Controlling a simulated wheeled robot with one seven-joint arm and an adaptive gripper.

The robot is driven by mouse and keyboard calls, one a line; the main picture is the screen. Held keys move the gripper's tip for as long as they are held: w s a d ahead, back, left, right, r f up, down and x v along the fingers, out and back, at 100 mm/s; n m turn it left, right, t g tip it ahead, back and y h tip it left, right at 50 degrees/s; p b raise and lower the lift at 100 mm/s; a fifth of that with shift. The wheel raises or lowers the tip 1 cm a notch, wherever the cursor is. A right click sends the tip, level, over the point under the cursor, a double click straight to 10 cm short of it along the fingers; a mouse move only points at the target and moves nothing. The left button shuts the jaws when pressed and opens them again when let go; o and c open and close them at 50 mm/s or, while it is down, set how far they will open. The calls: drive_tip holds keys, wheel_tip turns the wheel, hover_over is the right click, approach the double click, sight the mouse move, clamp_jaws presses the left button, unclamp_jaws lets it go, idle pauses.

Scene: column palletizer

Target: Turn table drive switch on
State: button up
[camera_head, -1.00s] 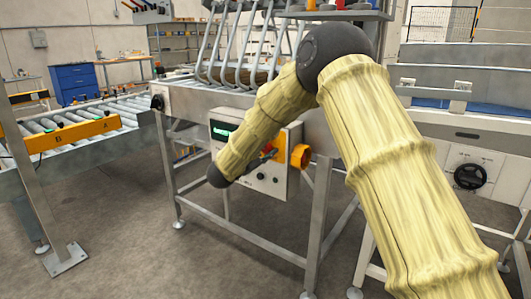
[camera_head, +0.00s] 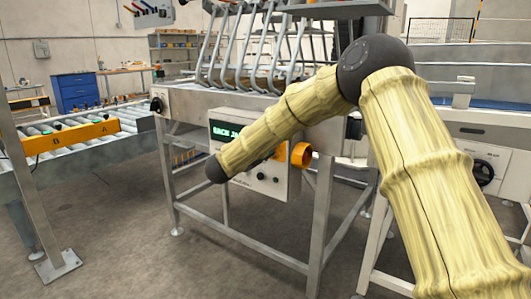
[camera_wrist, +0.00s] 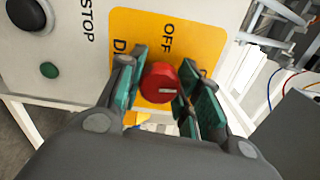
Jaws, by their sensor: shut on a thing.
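The table drive switch is a red round knob (camera_wrist: 158,82) with a short white mark, on a yellow plate (camera_wrist: 204,48) in the wrist view. OFF is printed on the plate above the knob, and other lettering is partly hidden by a finger. My gripper (camera_wrist: 162,92) is shut on the knob, with one green-padded finger on each side. In the head view, the control box (camera_head: 247,189) has a lit green display (camera_head: 226,131). My arm hides the knob and the gripper there.
The wrist view shows a green button (camera_wrist: 49,70) and a black control (camera_wrist: 25,14) left of the knob. A roller conveyor (camera_head: 88,147) stands at left.

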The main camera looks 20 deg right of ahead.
drive_tip(key=shift+f+m+b, duration=0.2)
drive_tip(key=shift+m+b, duration=0.15)
drive_tip(key=shift+m, duration=0.25)
drive_tip(key=o, duration=1)
drive_tip(key=shift+r, duration=0.15)
drive_tip(key=shift+o, duration=0.2)
drive_tip(key=shift+s+a, duration=0.1)
drive_tip(key=v, duration=1.1)
drive_tip(key=shift+s+a, duration=0.3)
